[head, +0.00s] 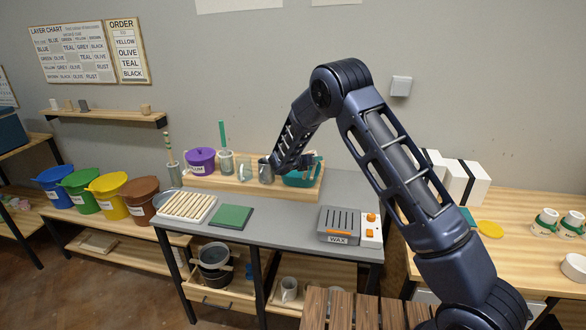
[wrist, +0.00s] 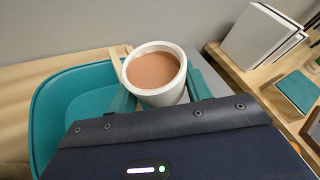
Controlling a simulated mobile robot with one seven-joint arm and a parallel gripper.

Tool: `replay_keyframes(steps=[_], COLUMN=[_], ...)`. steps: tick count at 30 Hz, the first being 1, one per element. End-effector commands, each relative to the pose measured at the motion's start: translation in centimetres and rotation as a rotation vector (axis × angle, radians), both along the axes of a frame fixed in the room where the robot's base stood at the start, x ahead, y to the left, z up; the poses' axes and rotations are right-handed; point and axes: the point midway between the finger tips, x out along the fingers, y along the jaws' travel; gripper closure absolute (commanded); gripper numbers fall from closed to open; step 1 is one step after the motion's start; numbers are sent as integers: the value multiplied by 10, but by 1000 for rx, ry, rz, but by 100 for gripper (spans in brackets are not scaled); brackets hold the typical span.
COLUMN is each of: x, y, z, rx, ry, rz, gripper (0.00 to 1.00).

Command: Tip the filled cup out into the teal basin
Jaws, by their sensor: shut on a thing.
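My gripper (head: 300,163) is shut on a white cup (wrist: 160,95), seen in the wrist view. The cup is filled nearly to its rim with smooth brown liquid (wrist: 153,70). It looks close to upright. The teal basin (wrist: 48,112) lies just left of the cup in the wrist view; its bottom looks bare where it shows. In the head view my gripper is at the basin (head: 296,181), near the back of the grey table. The held cup is not clear there, and my gripper hides part of the basin.
A wax warmer (head: 339,222), green mat (head: 231,216) and tray of sticks (head: 187,206) lie in front. White boxes (head: 465,185) stand right.

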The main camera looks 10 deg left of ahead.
Motion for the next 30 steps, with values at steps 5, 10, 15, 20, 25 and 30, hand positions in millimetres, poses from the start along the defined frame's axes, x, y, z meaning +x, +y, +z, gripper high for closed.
replay_keyframes(steps=[5, 10, 15, 20, 25, 30], x=[1, 3, 5, 5, 5, 6], y=[6, 12, 17, 18, 20, 20], z=[2, 5, 8, 9, 9, 10], rx=[-61, -132, -202, -216, -233, -253], ry=[15, 33, 51, 55, 60, 65], rz=[0, 0, -1, -1, -2, -2], gripper=[79, 79, 79, 79, 79, 79])
